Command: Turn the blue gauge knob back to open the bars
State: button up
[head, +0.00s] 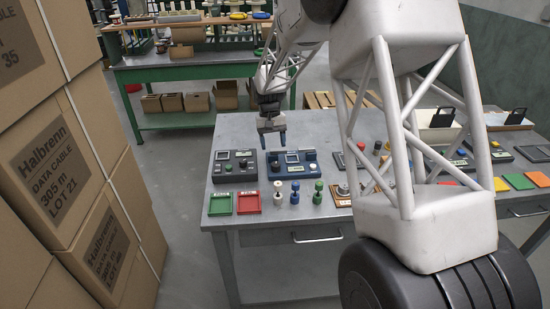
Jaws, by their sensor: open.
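A blue gauge box (289,174) lies on the grey table, near its left part. It has a square window or frame on top and small dark knobs; which one is the gauge knob, and how it is turned, is too small to tell. The bars cannot be made out. My gripper (273,138) points down above the back left of the blue gauge box.
A dark grey gauge box (221,178) stands left of the blue one. Green (220,205) and red (248,203) trays and several small spools sit in front. My arm hides part of the table's middle. Stacked cartons (85,200) stand at the left, off the table.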

aim_at(276, 164)
jog(key=s+m+t, duration=0.1)
jog(key=m+t, duration=0.1)
jog(key=m, duration=0.1)
jog(key=shift+s+d+r+y, duration=0.1)
jog(key=shift+s+d+y, duration=0.2)
jog(key=shift+s, duration=0.1)
jog(key=shift+s+d+r+m+t, duration=0.1)
jog(key=shift+s+m+t, duration=0.2)
jog(key=shift+m, duration=0.4)
jog(key=shift+s+d+m+t, duration=0.15)
jog(key=shift+m+t, duration=0.25)
jog(key=shift+m, duration=0.3)
jog(key=shift+a, duration=0.1)
jog(key=shift+f, duration=3.9)
jog(key=c, duration=0.9)
